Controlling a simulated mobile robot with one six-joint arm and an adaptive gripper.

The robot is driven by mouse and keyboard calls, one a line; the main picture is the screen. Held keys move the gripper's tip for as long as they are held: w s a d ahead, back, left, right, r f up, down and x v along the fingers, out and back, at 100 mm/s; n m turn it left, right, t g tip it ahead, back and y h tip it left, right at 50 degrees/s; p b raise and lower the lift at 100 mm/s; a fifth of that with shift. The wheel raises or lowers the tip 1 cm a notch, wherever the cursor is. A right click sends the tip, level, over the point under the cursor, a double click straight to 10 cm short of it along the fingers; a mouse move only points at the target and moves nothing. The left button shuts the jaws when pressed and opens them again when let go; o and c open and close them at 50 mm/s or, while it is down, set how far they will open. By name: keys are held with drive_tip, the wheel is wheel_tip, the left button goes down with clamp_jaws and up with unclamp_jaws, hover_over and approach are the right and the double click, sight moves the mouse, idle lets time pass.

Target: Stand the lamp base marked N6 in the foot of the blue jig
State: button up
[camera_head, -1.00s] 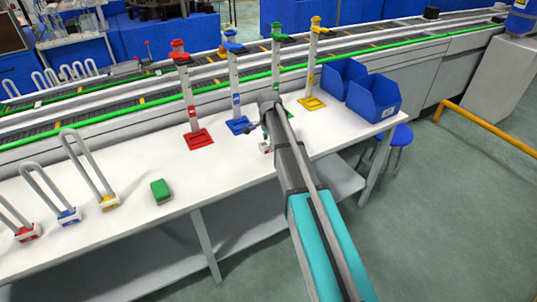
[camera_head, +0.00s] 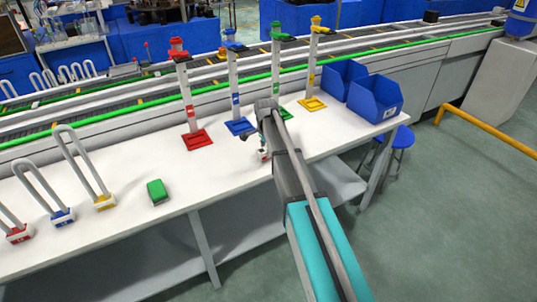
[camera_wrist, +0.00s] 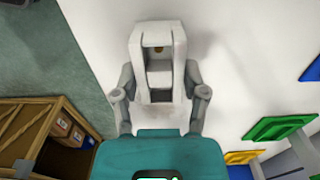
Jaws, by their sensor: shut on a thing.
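In the wrist view my gripper (camera_wrist: 160,88) is shut on a pale lamp base (camera_wrist: 158,52), a whitish block with an opening in its face. No N6 mark is readable on it. In the head view the lamp base (camera_head: 264,154) is a small white block with a bit of red, at my gripper (camera_head: 256,143) near the front of the table, partly hidden by my arm. The blue jig (camera_head: 238,126) stands behind and left of my gripper, its square foot flat on the table. The lamp base is apart from that foot.
A red jig (camera_head: 197,140) stands left of the blue one; green (camera_head: 277,70) and yellow (camera_head: 312,103) jigs stand right. A green block (camera_head: 157,192) and several U-shaped tubes on coloured bases (camera_head: 104,202) are at left. Blue bins (camera_head: 375,98) are at right. The table's front middle is clear.

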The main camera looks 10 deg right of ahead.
sight(266, 149)
drive_tip(key=shift+f, duration=0.45)
drive_tip(key=o, duration=1.2)
drive_tip(key=shift+c, duration=0.2)
drive_tip(key=shift+r, duration=0.15)
wheel_tip(266, 149, up, 12)
drive_tip(key=p, duration=1.2)
drive_tip(key=s+n, duration=1.4)
drive_tip(key=s, duration=1.5)
drive_tip(key=shift+s+d, duration=0.2)
drive_tip(key=shift+d, duration=0.25)
drive_tip(key=shift+o, duration=0.2)
